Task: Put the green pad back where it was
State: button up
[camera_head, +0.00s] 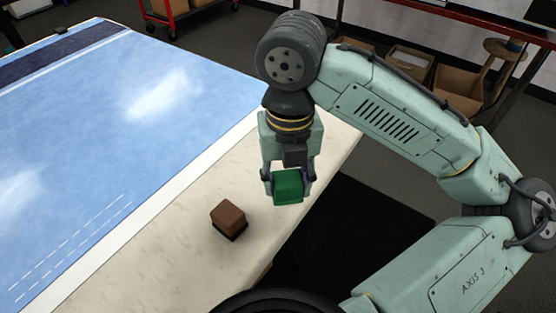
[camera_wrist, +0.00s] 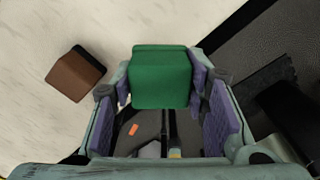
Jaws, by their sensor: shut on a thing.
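The green pad (camera_head: 288,187) is a small green block held between the fingers of my gripper (camera_head: 287,180). In the wrist view the green pad (camera_wrist: 161,78) sits between the purple-lined fingers of my gripper (camera_wrist: 163,95). The gripper is shut on it. In the head view the pad appears near the front edge of the pale table (camera_head: 190,225), right of and behind a brown block. How high it is above the table is hard to tell.
The brown block (camera_head: 228,217) sits on a dark base on the pale table, and it also shows in the wrist view (camera_wrist: 74,76). A large blue sheet (camera_head: 150,125) with white dashed lines covers the left part. Bare table lies around the block. A dark mat (camera_head: 350,235) lies beyond the table's edge.

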jog(key=w, duration=0.2)
jog(key=w+a, duration=0.1)
jog(key=w, duration=0.2)
jog(key=w+p, duration=0.1)
jog(key=w, duration=0.2)
jog(key=shift+w+a+f, duration=0.1)
jog(key=shift+a+f, duration=0.25)
jog(key=shift+a, duration=0.05)
jog(key=shift+w+f, duration=0.1)
jog(key=shift+f, duration=1.75)
jog(key=o, duration=1)
jog(key=shift+f, duration=0.15)
notch_tip(320, 180, up, 12)
jog(key=shift+r, duration=0.2)
